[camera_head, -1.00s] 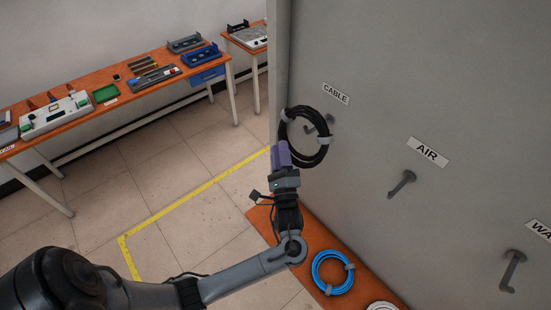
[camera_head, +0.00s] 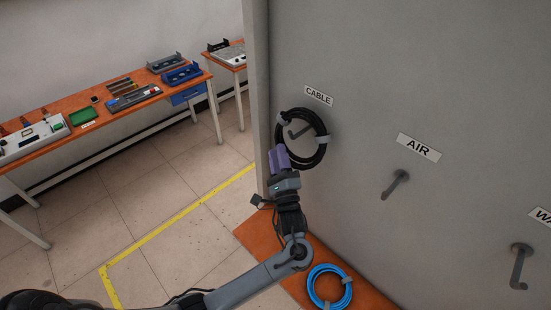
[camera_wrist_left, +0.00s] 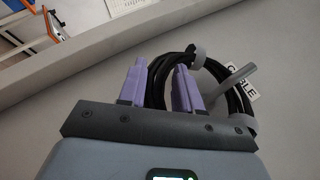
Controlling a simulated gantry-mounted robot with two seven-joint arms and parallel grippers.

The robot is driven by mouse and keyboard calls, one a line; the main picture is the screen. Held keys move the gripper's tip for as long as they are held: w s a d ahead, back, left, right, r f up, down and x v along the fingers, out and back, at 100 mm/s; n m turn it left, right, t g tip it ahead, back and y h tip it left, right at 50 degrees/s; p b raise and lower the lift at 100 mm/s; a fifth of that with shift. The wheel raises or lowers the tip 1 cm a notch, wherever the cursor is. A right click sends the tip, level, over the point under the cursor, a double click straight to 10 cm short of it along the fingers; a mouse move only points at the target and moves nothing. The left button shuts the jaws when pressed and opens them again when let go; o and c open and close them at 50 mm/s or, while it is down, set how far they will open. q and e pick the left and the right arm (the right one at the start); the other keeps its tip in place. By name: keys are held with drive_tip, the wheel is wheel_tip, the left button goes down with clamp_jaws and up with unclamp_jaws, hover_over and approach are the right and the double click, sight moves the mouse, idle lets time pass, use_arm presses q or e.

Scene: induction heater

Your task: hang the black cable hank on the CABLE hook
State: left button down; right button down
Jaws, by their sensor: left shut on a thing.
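The black cable hank (camera_head: 322,137), a coil with grey ties, is upright in front of the grey panel under the CABLE label (camera_head: 319,96). My left gripper (camera_head: 279,160) is shut on its lower left side. The CABLE hook (camera_head: 299,132) shows through the ring's opening, near its upper part. I cannot tell whether the cable rests on it. In the left wrist view, the purple fingers (camera_wrist_left: 160,88) grip the hank (camera_wrist_left: 153,92), and the grey hook (camera_wrist_left: 232,80) shows within the loop. The hank partly covers the label there. My right gripper is not in view.
The AIR hook (camera_head: 395,184) and another hook (camera_head: 519,266) stick out of the panel to the right. A blue hose coil (camera_head: 329,288) lies on the orange surface (camera_head: 262,236) below. A workbench (camera_head: 85,112) with parts stands at the left, beyond open floor.

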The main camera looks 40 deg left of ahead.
use_arm(q)
drive_tip(key=shift+w+f+b, duration=0.25)
drive_tip(key=shift+f, duration=0.3)
drive_tip(key=shift+w+f+b, duration=0.2)
drive_tip(key=shift+f, duration=0.35)
drive_tip(key=shift+f, duration=0.2)
drive_tip(key=c, duration=1.2)
unclamp_jaws()
drive_tip(key=o, duration=0.5)
drive_tip(key=shift+s, duration=0.2)
drive_tip(key=shift+w+r, duration=0.1)
